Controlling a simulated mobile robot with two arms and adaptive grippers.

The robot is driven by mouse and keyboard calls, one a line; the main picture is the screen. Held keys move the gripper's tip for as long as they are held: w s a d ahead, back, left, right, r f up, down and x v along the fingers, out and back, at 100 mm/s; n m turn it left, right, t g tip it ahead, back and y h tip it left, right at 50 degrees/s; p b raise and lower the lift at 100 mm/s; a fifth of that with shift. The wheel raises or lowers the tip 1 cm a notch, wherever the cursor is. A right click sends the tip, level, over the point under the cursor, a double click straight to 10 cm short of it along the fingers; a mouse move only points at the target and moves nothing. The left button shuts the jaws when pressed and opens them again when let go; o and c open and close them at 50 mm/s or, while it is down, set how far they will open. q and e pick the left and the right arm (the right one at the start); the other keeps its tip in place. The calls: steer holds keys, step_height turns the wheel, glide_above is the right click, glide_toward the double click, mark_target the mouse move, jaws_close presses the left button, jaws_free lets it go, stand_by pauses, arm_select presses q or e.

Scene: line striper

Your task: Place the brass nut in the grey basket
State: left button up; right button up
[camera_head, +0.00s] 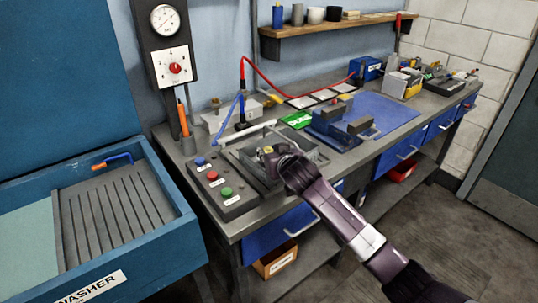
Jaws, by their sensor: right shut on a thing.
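My right gripper (270,154) reaches in from the lower right over the left part of the workbench. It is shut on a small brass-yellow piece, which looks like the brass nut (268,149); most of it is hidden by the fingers. Beneath the gripper is a dark grey, open box-like holder with a pale bar handle, which looks like the grey basket (250,168). My gripper and forearm cover its right part. I cannot tell whether the nut is inside it or above it. My left gripper is not in view.
A control box (222,190) with coloured buttons sits left of the basket. A blue vise (338,122) and a blue mat (392,110) lie to the right. A red hose (283,87) arches behind. A blue washer (140,255) stands at left, and a shelf (330,26) hangs above.

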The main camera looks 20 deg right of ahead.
steer(key=shift+f, duration=0.65)
steer(key=shift+f, duration=0.6)
steer(key=o, duration=0.9)
steer(key=shift+o, duration=0.2)
steer(key=shift+r, duration=0.1)
steer(key=shift+r, duration=0.3)
steer(key=v, duration=1.2)
steer(key=shift+r+b, duration=0.2)
steer(key=shift+b, duration=0.25)
